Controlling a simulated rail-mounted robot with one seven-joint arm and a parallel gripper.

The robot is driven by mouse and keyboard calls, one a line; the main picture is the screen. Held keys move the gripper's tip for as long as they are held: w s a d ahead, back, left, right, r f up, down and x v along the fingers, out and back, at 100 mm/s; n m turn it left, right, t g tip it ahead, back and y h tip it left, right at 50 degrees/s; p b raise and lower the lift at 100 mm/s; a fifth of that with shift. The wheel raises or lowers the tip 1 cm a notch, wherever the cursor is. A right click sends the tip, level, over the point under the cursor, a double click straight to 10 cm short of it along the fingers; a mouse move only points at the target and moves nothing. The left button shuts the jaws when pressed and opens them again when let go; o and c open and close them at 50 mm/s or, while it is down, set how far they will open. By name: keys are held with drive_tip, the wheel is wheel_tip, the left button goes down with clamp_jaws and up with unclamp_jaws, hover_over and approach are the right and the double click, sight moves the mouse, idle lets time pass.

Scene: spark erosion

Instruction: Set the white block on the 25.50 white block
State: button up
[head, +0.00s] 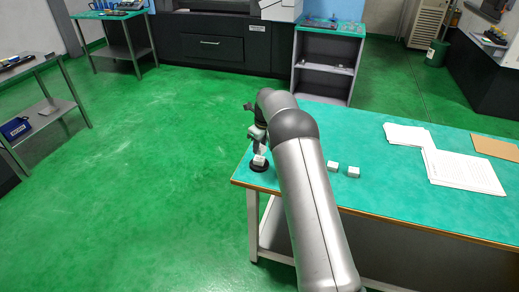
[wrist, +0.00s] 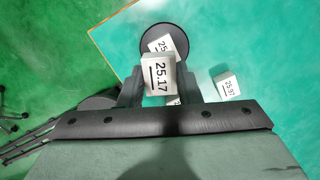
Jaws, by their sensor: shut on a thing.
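My gripper (wrist: 158,88) is shut on a white block marked 25.17 (wrist: 157,76), seen between its two dark fingers in the wrist view. Beyond it, a white block whose label starts with 25 (wrist: 161,44) is on a round dark disc (wrist: 176,30); the rest of its label is hidden by the held block. The held block overlaps it in the picture, and I cannot tell whether they touch. In the head view, my gripper (head: 259,149) is over the dark disc (head: 259,168) at the table's left corner, with a white block (head: 259,160) showing there.
A white block marked 25.97 (wrist: 228,86) lies right of my gripper in the wrist view. Two white blocks (head: 333,167) (head: 353,172) sit on the green table (head: 400,205) right of my arm. Papers (head: 460,170) lie farther right. The table edge is close to the disc.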

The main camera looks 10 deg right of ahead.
sight(260, 159)
drive_tip(key=shift+w+f, duration=0.35)
drive_tip(key=shift+f, duration=0.05)
drive_tip(key=shift+w+f, duration=0.15)
drive_tip(key=shift+f, duration=1.7)
drive_tip(key=o, duration=1.1)
drive_tip(key=shift+f, duration=0.1)
